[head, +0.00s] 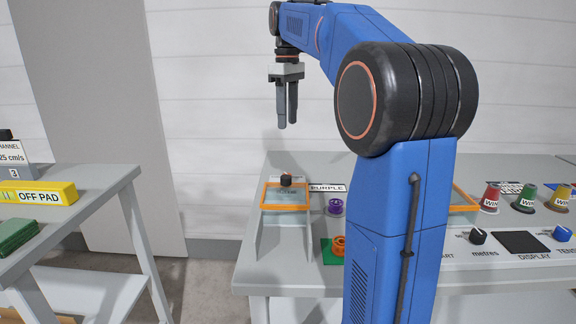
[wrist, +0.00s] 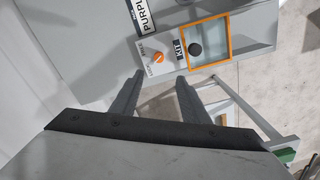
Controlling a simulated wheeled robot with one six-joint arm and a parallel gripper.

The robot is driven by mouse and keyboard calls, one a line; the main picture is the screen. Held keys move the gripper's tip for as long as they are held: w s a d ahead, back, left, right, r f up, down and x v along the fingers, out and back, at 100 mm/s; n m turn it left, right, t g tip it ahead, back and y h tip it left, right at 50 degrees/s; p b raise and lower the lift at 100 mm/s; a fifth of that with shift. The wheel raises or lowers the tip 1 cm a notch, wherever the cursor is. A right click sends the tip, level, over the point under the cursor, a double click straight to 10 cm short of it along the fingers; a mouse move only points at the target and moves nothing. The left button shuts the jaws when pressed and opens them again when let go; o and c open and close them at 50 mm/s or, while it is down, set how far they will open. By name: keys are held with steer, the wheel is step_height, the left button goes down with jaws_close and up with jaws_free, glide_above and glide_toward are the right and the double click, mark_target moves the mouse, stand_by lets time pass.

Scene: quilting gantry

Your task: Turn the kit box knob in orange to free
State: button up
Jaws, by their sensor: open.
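The orange knob (wrist: 157,58) sits on a white plate with small lettering on both sides, too small to read surely. Which way it points I cannot tell. Beside it is the kit box (wrist: 208,65), with an orange rim, a clear lid and a black lid knob (wrist: 195,49). In the head view the kit box (head: 267,207) stands at the bench's left end; the orange knob is not discernible there. My gripper (head: 287,124) hangs open and empty, high above the kit box. In the wrist view my gripper (wrist: 160,79) has its fingertips apart, below the orange knob in the picture.
A purple spool (head: 335,207) and an orange spool (head: 339,246) stand right of the kit box. A PURPLE label (head: 328,188) lies behind them. Several coloured cones and a control panel (head: 520,242) are further right. A separate table (head: 85,200) stands left across a floor gap.

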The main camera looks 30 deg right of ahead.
step_height(320, 180, down, 17)
steer(key=shift+w+d+f, duration=0.1)
steer(key=shift+f, duration=0.1)
stand_by(0.6)
jaws_close()
